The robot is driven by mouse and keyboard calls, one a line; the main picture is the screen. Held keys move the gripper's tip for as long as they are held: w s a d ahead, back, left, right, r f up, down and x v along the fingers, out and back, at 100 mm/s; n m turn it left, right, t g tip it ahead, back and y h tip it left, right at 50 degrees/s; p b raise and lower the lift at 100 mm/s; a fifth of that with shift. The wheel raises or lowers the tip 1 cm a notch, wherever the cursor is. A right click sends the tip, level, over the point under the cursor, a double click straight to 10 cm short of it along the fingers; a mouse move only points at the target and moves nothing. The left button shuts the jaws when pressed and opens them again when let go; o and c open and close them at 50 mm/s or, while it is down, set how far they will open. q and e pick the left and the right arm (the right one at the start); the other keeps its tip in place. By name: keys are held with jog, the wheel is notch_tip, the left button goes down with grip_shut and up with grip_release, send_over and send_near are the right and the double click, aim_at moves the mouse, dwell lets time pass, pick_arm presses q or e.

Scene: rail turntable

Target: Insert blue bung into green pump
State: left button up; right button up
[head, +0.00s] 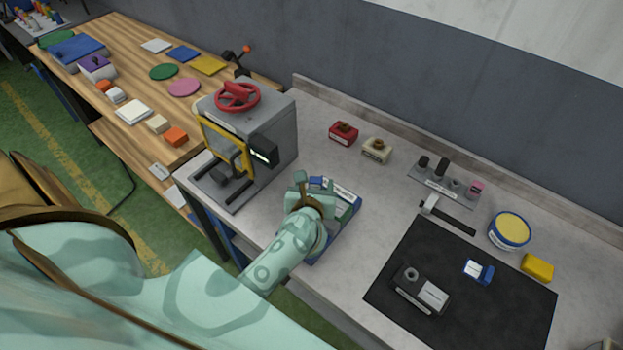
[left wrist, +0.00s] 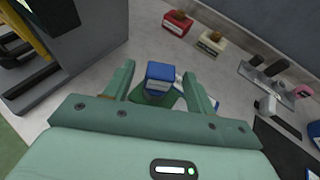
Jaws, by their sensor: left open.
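My left gripper (head: 312,184) is over the front part of the grey bench, and its arm hides part of what lies below. In the left wrist view my left gripper (left wrist: 158,72) is open, with a finger on each side of a blue block (left wrist: 160,76) that looks like the blue bung. Gaps show between the block and both fingers. A dark green body (left wrist: 174,101), which may be the green pump, lies under or behind it. I cannot tell whether the two touch. In the head view the blue block (head: 317,183) shows beside the fingers.
A grey press with a red handwheel (head: 238,97) stands close on the left. Red (head: 343,133) and cream (head: 377,150) units stand behind. A black mat (head: 400,262) with a grey device (head: 422,289) and a blue-white piece (head: 478,271) lies right.

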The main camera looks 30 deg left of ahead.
pick_arm(q)
jog(key=v, duration=1.5)
jog(key=shift+s+d, duration=0.2)
jog(key=shift+s, duration=0.05)
jog(key=shift+s, duration=0.1)
